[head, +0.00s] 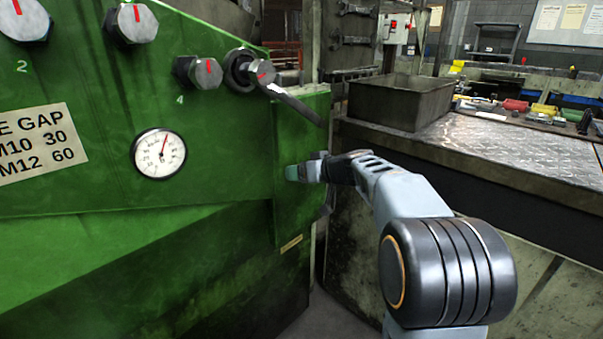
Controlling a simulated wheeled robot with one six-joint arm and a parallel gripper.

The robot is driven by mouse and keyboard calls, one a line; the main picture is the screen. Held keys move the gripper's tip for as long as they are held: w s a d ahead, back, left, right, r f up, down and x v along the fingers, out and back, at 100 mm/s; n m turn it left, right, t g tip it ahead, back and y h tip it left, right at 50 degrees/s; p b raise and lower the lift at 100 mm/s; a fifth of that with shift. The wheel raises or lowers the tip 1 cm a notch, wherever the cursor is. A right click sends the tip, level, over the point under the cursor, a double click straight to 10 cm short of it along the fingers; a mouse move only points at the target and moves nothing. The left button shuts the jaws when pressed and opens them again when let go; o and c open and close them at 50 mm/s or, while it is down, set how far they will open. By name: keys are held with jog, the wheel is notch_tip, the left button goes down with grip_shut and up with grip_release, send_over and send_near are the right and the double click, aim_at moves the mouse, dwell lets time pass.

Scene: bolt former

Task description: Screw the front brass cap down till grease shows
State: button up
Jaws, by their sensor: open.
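My gripper (297,172) is at the right-hand end face of the green machine (230,185), reaching in from the right. The gripper is open. I cannot make out a brass cap in the head view; the fingers and wrist may hide it. No grease can be seen.
A spanner (296,105) sits on a hex nut above my gripper. Red-marked hex heads (205,71) and a dial gauge (160,154) are on the machine. Right, a metal-topped bench (500,145) carries a grey bin (400,105) and several tools.

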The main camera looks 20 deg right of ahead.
jog(key=c, duration=0.9)
jog(key=shift+c, duration=0.2)
jog(key=shift+f, duration=0.1)
jog(key=shift+m+y+b, duration=0.6)
jog(key=shift+m+b, duration=0.15)
jog(key=shift+m, duration=0.15)
jog(key=m+y+b, duration=0.1)
jog(key=m+y, duration=0.1)
jog(key=m, duration=0.2)
jog(key=shift+g, duration=0.4)
jog(key=m+y, duration=0.2)
jog(key=m, duration=0.1)
jog(key=shift+b, duration=0.4)
jog(key=shift+m+t+y, duration=0.6)
jog(key=shift+m+y, duration=0.1)
jog(key=shift+m, duration=1.6)
